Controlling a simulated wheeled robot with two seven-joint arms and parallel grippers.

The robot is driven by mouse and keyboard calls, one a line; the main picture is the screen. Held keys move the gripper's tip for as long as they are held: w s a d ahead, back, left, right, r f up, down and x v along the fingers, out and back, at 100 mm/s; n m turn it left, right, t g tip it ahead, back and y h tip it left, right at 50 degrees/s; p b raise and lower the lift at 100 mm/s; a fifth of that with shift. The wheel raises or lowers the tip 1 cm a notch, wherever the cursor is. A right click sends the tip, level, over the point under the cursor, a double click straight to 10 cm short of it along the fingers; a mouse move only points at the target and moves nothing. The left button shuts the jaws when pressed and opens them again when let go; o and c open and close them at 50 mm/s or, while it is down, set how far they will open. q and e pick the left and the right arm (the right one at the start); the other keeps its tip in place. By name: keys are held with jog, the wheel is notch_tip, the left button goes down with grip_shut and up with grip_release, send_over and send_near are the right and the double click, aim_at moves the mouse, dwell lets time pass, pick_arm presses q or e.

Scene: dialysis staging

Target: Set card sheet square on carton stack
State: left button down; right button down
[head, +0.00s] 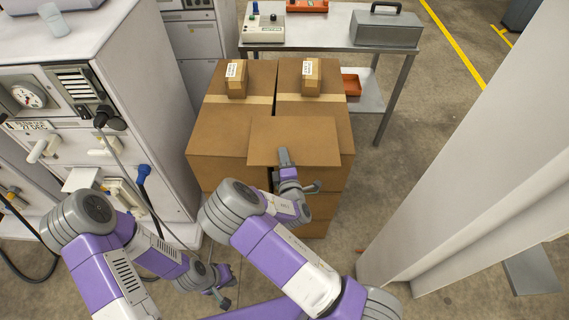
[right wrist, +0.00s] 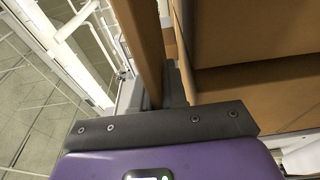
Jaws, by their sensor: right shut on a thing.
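The card sheet (head: 294,140) is a flat brown board over the near part of the carton stack (head: 222,140). It lies slightly turned against the stack, and I cannot tell whether it touches the carton tops. My right gripper (head: 286,165) is shut on the sheet's near edge. In the right wrist view the sheet (right wrist: 146,45) shows edge-on as a brown strip running up from the jaws, with carton sides (right wrist: 245,95) to its right. My left gripper (head: 224,288) is empty and low, in front of the stack, with its fingers apart.
Two small labelled boxes (head: 237,78) (head: 311,76) stand on the far part of the stack. A metal table (head: 330,45) with a grey case (head: 386,27) is behind. White machines (head: 85,150) stand left, with hanging hoses. A pale column (head: 480,150) rises at right.

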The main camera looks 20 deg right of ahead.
jog(key=shift+f+b, duration=0.45)
jog(key=shift+f, duration=1.4)
jog(key=shift+f, duration=0.2)
jog(key=c, duration=1.2)
grip_release()
jog(key=shift+o, duration=0.2)
jog(key=shift+r, duration=0.1)
